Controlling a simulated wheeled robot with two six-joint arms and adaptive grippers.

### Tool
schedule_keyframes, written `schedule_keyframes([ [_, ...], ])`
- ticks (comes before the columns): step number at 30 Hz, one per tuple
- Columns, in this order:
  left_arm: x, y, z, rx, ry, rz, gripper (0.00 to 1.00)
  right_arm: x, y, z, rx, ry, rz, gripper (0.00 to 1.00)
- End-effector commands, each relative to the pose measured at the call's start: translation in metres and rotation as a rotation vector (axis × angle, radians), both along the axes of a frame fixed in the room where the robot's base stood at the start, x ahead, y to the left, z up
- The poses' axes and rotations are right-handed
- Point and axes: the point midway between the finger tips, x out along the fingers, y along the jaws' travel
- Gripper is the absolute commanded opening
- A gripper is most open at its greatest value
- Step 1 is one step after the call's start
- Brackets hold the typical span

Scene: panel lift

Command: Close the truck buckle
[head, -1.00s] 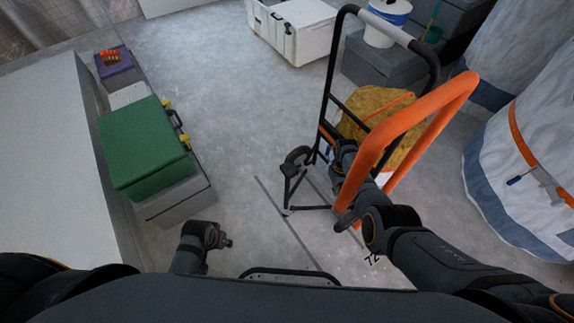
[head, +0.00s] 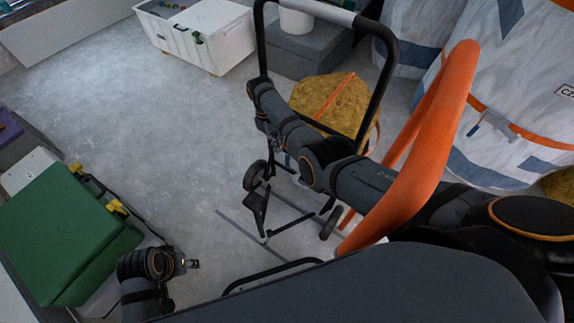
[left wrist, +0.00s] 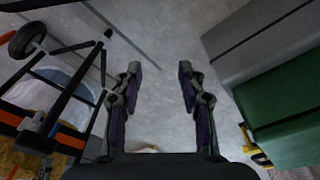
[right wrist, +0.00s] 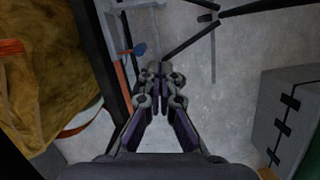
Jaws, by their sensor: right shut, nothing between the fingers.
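The hand truck has a black tube frame (head: 387,75) and a thick orange hoop (head: 432,150). A yellow sack (head: 330,98) with an orange strap stands against it, also at the left of the right wrist view (right wrist: 50,70). My right gripper (right wrist: 160,75) is shut and empty, beside the frame; my right arm passes across the truck in the head view. My left gripper (left wrist: 158,78) is open and empty, over bare floor.
A green case (head: 65,240) with yellow latches lies at the left, near my left arm. A white crate (head: 205,35) stands at the back. Large white bags with orange straps (head: 510,90) stand at the right. The floor (head: 170,140) between is free.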

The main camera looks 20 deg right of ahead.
Motion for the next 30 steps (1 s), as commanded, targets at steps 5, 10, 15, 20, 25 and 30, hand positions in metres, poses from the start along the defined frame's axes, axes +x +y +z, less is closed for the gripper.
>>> schedule_keyframes([
  [5, 0.002, -0.004, -0.016, -0.017, -0.039, -0.002, 0.4, -0.006, -0.003, -0.027, 0.0, 0.003, 0.0, 0.0],
  [10, 0.006, -0.011, -0.037, -0.048, -0.118, -0.002, 0.4, -0.014, -0.007, -0.064, 0.0, 0.003, 0.0, 0.0],
  [15, 0.011, -0.018, -0.056, -0.08, -0.207, 0.003, 0.4, -0.022, -0.011, -0.101, 0.0, 0.002, -0.001, 0.0],
  [20, 0.011, -0.013, -0.029, -0.056, -0.149, -0.002, 0.4, -0.041, -0.021, -0.092, 0.0, 0.001, -0.002, 0.0],
  [25, 0.007, -0.01, -0.025, -0.043, -0.11, -0.003, 0.4, -0.054, -0.027, -0.095, 0.0, 0.001, 0.0, 0.0],
  [30, 0.007, -0.009, -0.024, -0.038, -0.097, -0.003, 0.4, -0.058, -0.029, -0.096, 0.0, 0.001, 0.0, 0.0],
])
